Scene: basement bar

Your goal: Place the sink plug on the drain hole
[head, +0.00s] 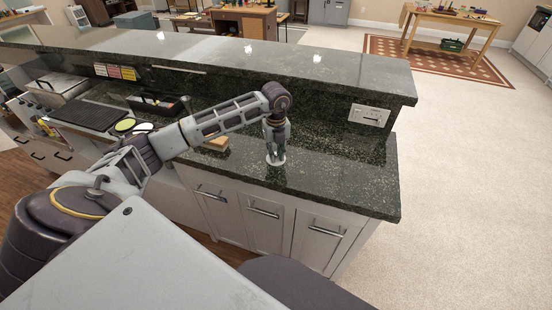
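My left gripper (277,152) points straight down at the dark green granite counter (340,180), close above its surface. A small pale round piece (275,161) shows at the counter right under the fingertips. It may be the sink plug or the rim of the drain hole; at this size I cannot tell which. The fingers partly cover it, and I cannot tell whether they are closed on it. No sink basin can be made out. My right gripper is not in view.
A raised granite bar ledge (330,68) runs behind the counter. A wall outlet (369,115) sits below it. A tan block (216,143), a black caddy (158,103) and a grill (88,114) stand to the left. The counter right of the gripper is clear.

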